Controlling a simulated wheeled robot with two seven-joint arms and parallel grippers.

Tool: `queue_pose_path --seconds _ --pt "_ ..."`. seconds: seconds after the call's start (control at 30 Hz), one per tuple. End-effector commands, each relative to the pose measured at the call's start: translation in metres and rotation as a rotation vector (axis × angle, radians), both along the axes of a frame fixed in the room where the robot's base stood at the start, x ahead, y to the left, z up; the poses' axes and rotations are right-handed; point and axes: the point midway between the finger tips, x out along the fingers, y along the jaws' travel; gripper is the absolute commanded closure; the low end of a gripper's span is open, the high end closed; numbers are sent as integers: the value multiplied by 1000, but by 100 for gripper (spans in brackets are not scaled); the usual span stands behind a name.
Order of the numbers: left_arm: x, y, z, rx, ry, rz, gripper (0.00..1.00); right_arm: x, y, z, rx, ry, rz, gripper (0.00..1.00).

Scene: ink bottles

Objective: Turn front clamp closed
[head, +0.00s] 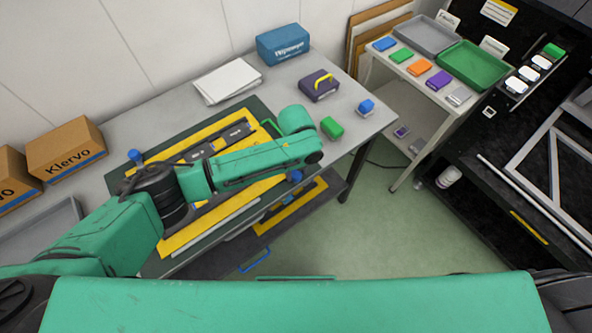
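A yellow and black fixture (180,241) lies on a dark mat on the grey table, partly covered by my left arm. A blue knob (295,176), possibly the front clamp, shows at its right front corner, just below my wrist. Another blue knob (135,155) stands at its back left. Whether either clamp is open or closed cannot be made out. My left arm reaches over the fixture from the left, its wrist close to the right-hand knob in the picture. The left fingers are not clearly visible, so their opening and any contact are hidden. My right gripper is out of view.
A blue box (283,43), white papers (228,80), a purple case (319,86), a green bottle (332,128) and a blue bottle (366,107) stand on the table. Cardboard boxes (66,150) are at left. A side table (405,75) holds trays and several coloured items.

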Motion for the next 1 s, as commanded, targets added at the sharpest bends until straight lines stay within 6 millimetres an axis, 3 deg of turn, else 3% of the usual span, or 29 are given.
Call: queue_pose_path --seconds 0.47,0.57,0.9,1.0 --pt "0 0 7 -1 0 2 28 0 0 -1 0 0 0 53" --pt "1 0 25 -2 -2 0 28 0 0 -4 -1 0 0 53" --pt "0 0 119 -1 -5 -1 28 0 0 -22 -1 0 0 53" --pt "0 -1 136 -2 -3 0 28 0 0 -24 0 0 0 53"
